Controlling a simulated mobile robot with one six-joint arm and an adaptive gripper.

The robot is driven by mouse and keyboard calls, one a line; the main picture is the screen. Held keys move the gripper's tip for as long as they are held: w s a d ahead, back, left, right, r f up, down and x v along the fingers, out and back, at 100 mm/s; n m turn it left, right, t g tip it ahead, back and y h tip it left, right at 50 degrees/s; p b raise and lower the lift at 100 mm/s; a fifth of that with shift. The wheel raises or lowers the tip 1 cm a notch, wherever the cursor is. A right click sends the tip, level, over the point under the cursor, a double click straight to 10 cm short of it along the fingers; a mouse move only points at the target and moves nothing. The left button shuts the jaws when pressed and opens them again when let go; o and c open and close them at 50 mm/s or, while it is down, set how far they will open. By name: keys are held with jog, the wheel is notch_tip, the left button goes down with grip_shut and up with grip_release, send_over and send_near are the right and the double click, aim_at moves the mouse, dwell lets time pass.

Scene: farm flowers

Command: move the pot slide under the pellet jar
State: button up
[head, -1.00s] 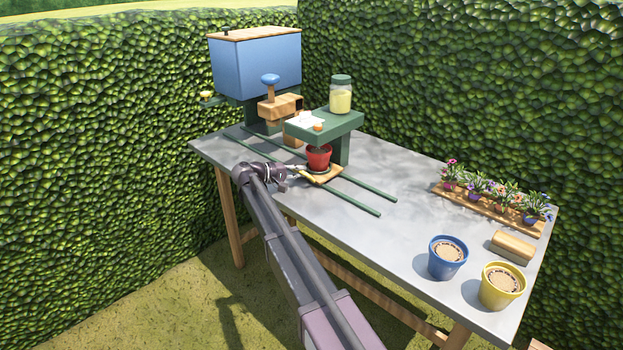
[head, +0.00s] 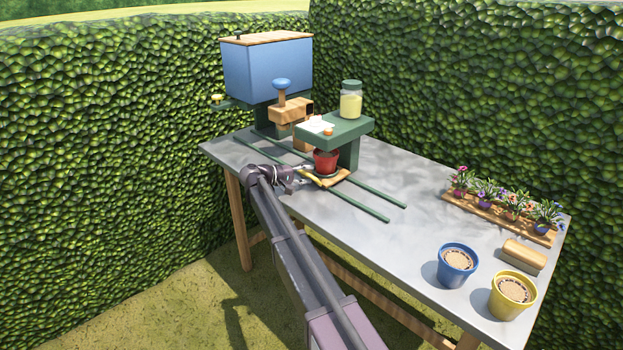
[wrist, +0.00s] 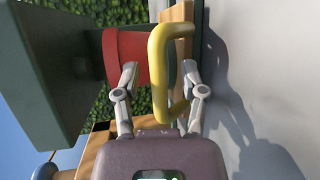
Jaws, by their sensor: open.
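The pot slide (head: 337,178) is a small wooden board on two green rails, with a red pot (head: 326,162) on it. Its yellow handle (wrist: 158,60) fills the middle of the wrist view, with the red pot (wrist: 128,45) behind it. My gripper (head: 306,172) is at the handle side of the slide. In the wrist view my gripper (wrist: 160,75) is open, with one finger on each side of the handle. The pellet jar (head: 351,103) stands on the green shelf (head: 350,130). The pot is below the shelf's near left part, and the shelf hides some of the slide.
A blue bin (head: 267,68) with a wooden lid and a blue-knobbed lever (head: 282,90) stand at the back left. A flower tray (head: 490,217), a wooden block (head: 524,253), a blue pot (head: 457,265) and a yellow pot (head: 513,295) are at the right. The middle of the table is clear.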

jog(key=s+d, duration=1.5)
jog(key=s, duration=0.1)
jog(key=shift+d, duration=0.25)
jog(key=w+p+v, duration=0.1)
jog(key=p+v, duration=0.2)
jog(key=v, duration=1)
jog(key=s+d+y+p, duration=0.1)
jog(key=d+p, duration=0.1)
jog(key=s+d+r+g+y+p, duration=0.1)
jog(key=d+p, duration=0.1)
jog(key=s+d+g+p, duration=0.1)
jog(key=d, duration=0.1)
jog(key=shift+s+r+m+y+p, duration=0.15)
jog(key=shift+r+m+y+p, duration=0.05)
jog(key=shift+m+y+p, duration=0.2)
jog(key=shift+s+d+r+m+g+y+p, duration=0.15)
jog(key=shift+s+d+g+y+p, duration=0.3)
jog(key=shift+d+p, duration=0.4)
jog(key=shift+s+d+r+m+g+y+p, duration=0.25)
jog(key=shift+s+d+y+p, duration=0.35)
jog(key=shift+p, duration=0.3)
jog(key=shift+s+d+r+m+g+y+p, duration=0.1)
jog(key=shift+s+d+g+y+p, duration=0.4)
jog(key=shift+d+p, duration=0.4)
jog(key=shift+f, duration=0.1)
